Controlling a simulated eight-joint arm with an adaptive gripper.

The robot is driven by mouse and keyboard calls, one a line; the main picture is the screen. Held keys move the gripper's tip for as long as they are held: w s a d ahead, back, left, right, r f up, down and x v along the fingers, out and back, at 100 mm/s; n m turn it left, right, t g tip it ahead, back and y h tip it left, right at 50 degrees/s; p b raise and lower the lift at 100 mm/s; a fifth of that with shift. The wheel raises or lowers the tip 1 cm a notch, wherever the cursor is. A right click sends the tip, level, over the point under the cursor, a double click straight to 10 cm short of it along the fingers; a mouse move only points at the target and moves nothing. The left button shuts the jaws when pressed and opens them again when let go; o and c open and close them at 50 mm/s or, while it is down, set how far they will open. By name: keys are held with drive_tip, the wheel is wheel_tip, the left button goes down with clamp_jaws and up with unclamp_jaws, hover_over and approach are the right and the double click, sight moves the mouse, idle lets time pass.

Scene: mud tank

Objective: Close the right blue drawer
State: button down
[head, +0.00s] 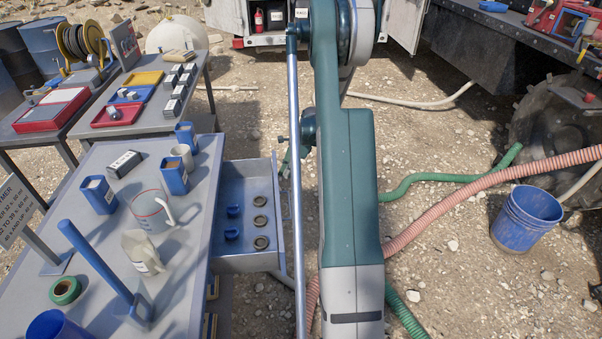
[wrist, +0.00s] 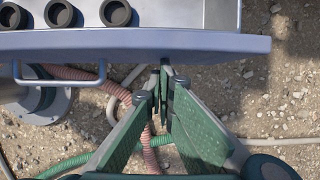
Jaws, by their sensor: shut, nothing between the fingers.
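The drawer (head: 250,262) stands pulled out from the right side of the grey workbench (head: 190,235) in the head view. It is blue-grey and holds two small blue items (head: 232,211) and several dark rings (head: 260,219). In the wrist view, its front panel (wrist: 200,43) crosses the top, with a bar handle (wrist: 60,84) at the left. My gripper (wrist: 165,72) is shut and empty, its tips at the panel's lower edge, right of the handle. I cannot tell whether they touch. In the head view, my arm hides most of the gripper.
Cups, a clear jug (head: 150,210) and a green tape roll (head: 65,290) stand on the bench. A pink hose (head: 440,222) and a green hose (head: 420,178) lie on the gravel. A blue bucket (head: 527,218) stands at the right.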

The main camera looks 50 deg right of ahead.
drive_tip(key=w+a, duration=1.7)
drive_tip(key=shift+w+a, duration=0.2)
drive_tip(key=shift+a, duration=0.05)
drive_tip(key=shift+w+a, duration=0.1)
drive_tip(key=shift+s+d+b, duration=0.3)
drive_tip(key=shift+s+d, duration=0.25)
drive_tip(key=shift+s, duration=0.05)
drive_tip(key=s+d, duration=0.2)
drive_tip(key=shift+s+d+r, duration=0.15)
drive_tip(key=shift+d+r, duration=0.15)
drive_tip(key=shift+r, duration=0.1)
drive_tip(key=p+v, duration=0.2)
drive_tip(key=v, duration=0.7)
drive_tip(key=shift+s+r, duration=0.1)
